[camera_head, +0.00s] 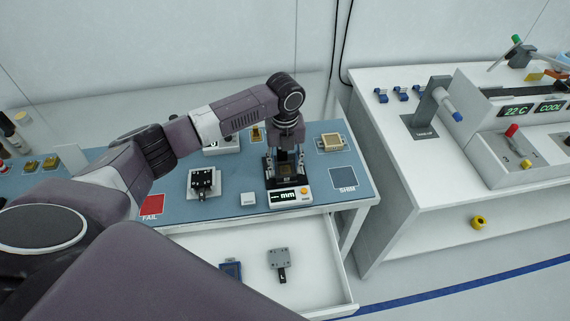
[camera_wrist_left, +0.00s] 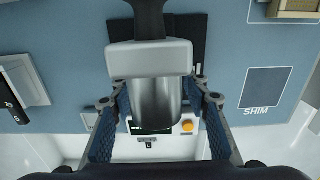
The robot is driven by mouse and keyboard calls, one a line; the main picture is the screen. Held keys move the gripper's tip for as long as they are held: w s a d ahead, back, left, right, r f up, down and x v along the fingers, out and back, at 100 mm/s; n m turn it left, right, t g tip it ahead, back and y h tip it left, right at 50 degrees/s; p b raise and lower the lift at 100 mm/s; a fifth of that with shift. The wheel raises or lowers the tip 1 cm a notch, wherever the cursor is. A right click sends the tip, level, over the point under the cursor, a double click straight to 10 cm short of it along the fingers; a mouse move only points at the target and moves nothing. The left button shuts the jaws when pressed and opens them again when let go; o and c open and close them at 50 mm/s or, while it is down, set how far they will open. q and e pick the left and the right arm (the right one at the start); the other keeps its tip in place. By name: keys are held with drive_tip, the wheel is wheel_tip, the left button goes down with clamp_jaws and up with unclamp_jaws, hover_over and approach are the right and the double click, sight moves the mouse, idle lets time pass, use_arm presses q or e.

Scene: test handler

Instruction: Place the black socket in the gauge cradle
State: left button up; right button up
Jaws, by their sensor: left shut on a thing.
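The gauge (camera_head: 290,196), with a "mm" display and an orange button, stands at the front of the blue bench mat. My left gripper (camera_head: 285,167) points down over its cradle, shut on a small dark block, which looks like the black socket (camera_head: 286,170). The gripper hides most of the cradle, so I cannot tell whether the block touches it. In the left wrist view, the blue-padded fingers (camera_wrist_left: 160,118) stand either side of a silver cylinder under a grey block (camera_wrist_left: 150,58). The gauge's display and orange button (camera_wrist_left: 187,126) show beyond. My right gripper is not in view.
A black fixture (camera_head: 202,183) on a pale plate stands left of the gauge, a red FAIL square (camera_head: 151,205) further left. The SHIM square (camera_head: 343,178) and a tan tray (camera_head: 331,142) lie right.

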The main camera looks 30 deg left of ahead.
sight(285, 169)
use_arm(q)
drive_tip(key=o, duration=1)
drive_tip(key=shift+o, duration=1.1)
wheel_tip(285, 169, up, 12)
drive_tip(key=b, duration=0.2)
drive_tip(key=shift+r, duration=0.15)
